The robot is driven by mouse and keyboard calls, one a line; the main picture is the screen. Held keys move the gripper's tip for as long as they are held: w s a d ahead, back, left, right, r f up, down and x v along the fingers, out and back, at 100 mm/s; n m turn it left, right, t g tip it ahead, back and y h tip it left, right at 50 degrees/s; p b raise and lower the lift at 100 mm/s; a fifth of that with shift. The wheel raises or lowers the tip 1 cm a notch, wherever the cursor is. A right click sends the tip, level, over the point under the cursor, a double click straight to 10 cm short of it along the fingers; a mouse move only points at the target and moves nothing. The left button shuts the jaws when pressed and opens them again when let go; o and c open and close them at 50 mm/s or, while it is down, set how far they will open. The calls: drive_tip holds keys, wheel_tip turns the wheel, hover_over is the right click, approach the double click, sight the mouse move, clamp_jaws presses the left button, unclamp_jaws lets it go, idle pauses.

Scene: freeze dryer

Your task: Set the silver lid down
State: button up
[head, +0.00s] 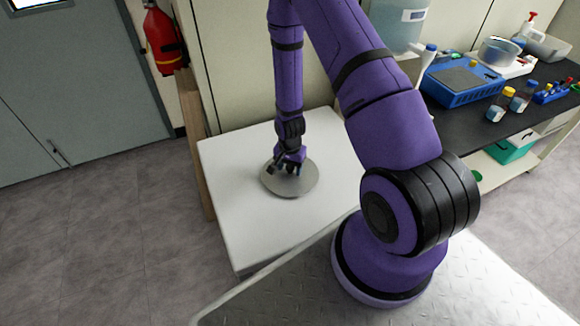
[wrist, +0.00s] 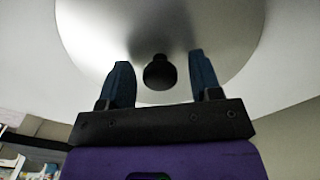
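The silver lid (head: 305,185) is a round grey disc lying flat on the white tabletop (head: 236,165) in the head view. It fills the upper middle of the wrist view (wrist: 215,30), with a black knob (wrist: 160,72) at its centre. My gripper (head: 288,169) is over the middle of the lid, pointing down. In the wrist view its two dark blue fingers (wrist: 163,72) stand apart on either side of the knob, with a visible gap on each side. The fingers hold nothing. My gripper hides part of the lid in the head view.
A dark bench (head: 460,125) with a blue tray device (head: 463,84), bottles and tubs stands at the right. A fire extinguisher (head: 163,40) hangs on the wall behind, near a grey door (head: 80,90). The white tabletop is clear around the lid.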

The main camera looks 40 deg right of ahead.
drive_tip(key=shift+r, duration=0.1)
drive_tip(key=s+a+r+n+t, duration=0.1)
drive_tip(key=s+a+r+n, duration=0.15)
drive_tip(key=r, duration=1.65)
drive_tip(key=s+a+r+n+t, duration=0.1)
drive_tip(key=a+r+n+t, duration=0.15)
drive_tip(key=r, duration=1.65)
drive_tip(key=s+a+r+n+t, duration=0.1)
drive_tip(key=s+a+r+n, duration=0.2)
drive_tip(key=s+r, duration=1.1)
drive_tip(key=s+n, duration=0.3)
drive_tip(key=shift+s+r+t, duration=0.35)
drive_tip(key=shift+s, duration=0.05)
drive_tip(key=shift+a, duration=0.1)
